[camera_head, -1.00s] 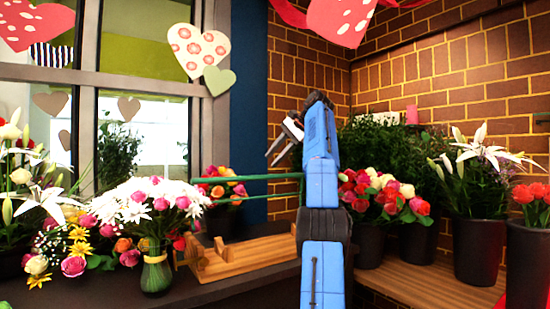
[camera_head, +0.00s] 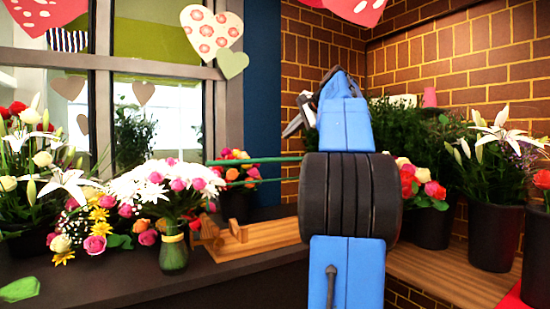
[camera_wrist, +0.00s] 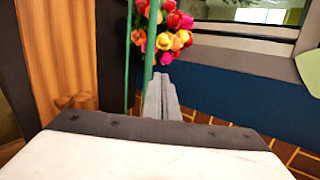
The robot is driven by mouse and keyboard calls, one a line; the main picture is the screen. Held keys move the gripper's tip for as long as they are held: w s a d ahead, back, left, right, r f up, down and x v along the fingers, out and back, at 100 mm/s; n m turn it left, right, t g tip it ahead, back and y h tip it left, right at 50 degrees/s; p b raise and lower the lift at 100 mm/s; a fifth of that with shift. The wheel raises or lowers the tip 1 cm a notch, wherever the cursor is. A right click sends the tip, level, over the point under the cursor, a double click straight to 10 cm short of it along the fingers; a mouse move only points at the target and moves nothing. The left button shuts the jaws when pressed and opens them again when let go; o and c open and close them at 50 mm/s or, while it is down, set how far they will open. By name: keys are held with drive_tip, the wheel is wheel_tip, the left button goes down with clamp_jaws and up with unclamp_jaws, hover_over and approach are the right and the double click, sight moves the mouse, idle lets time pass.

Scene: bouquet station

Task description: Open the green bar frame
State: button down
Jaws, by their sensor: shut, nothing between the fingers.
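The green bar frame (camera_head: 250,161) shows in the head view as two thin, near-level green bars above a wooden stand (camera_head: 250,238). My blue arm hides their right ends. In the wrist view the green bars (camera_wrist: 150,45) run up and down, left of the picture's middle. My gripper (camera_head: 297,116) is above and right of the bars in the head view. In the wrist view its shut fingers (camera_wrist: 161,92) point up the picture, close beside the nearer bar. I cannot tell whether they touch it. Nothing is between the fingers.
A vase with a white and pink bouquet (camera_head: 172,250) stands left of the stand on the dark counter (camera_head: 130,283). Several potted flowers, including a black pot (camera_head: 495,238), line the right shelf. A red and orange bunch (camera_wrist: 165,35) lies beyond the fingers.

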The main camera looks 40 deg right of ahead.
sight(271, 159)
drive_tip(key=s+a+f+h, duration=0.2)
drive_tip(key=s+f, duration=0.1)
drive_tip(key=x, duration=1.3)
drive_tip(key=shift+w+r, duration=0.1)
drive_tip(key=shift+w, duration=0.25)
drive_tip(key=shift+w+d+r+m, duration=0.1)
drive_tip(key=shift+w+d+m, duration=0.1)
drive_tip(key=shift+w, duration=0.65)
drive_tip(key=shift+w+d+r+m, duration=0.1)
drive_tip(key=shift+w+d, duration=0.05)
drive_tip(key=shift+w, duration=0.7)
drive_tip(key=shift+s, duration=0.1)
drive_tip(key=s+a+r, duration=0.2)
drive_tip(key=s+r, duration=0.7)
drive_tip(key=shift+s+r, duration=0.3)
drive_tip(key=shift+s, duration=0.05)
